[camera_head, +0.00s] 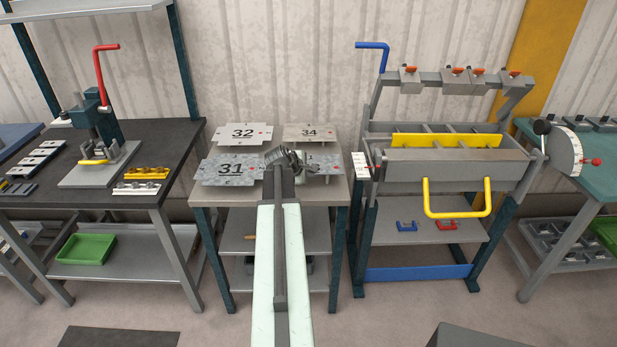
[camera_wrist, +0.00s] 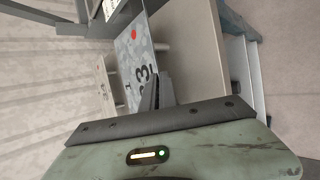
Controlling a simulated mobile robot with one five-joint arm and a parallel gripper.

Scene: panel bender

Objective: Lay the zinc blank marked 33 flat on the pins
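The zinc blank marked 33 (camera_wrist: 128,48) shows in the wrist view as a mottled grey plate with a red dot and dark digits. In the head view its right part (camera_head: 328,160) shows at the front right of the grey table; my arm hides the rest. My gripper (camera_head: 286,157) is over its left part. In the wrist view my narrow fingers (camera_wrist: 158,80) overlap the plate beside its digits. I cannot tell whether they hold its edge or are only close to it. I cannot make out any pins for certain.
Blanks 31 (camera_head: 228,170), 32 (camera_head: 243,132) and 34 (camera_head: 310,132) lie raised on the same table (camera_head: 240,193). Right of it stands the bender (camera_head: 455,172) with a yellow bar (camera_head: 445,141) and yellow handle (camera_head: 457,213). A dark bench (camera_head: 170,136) stands left.

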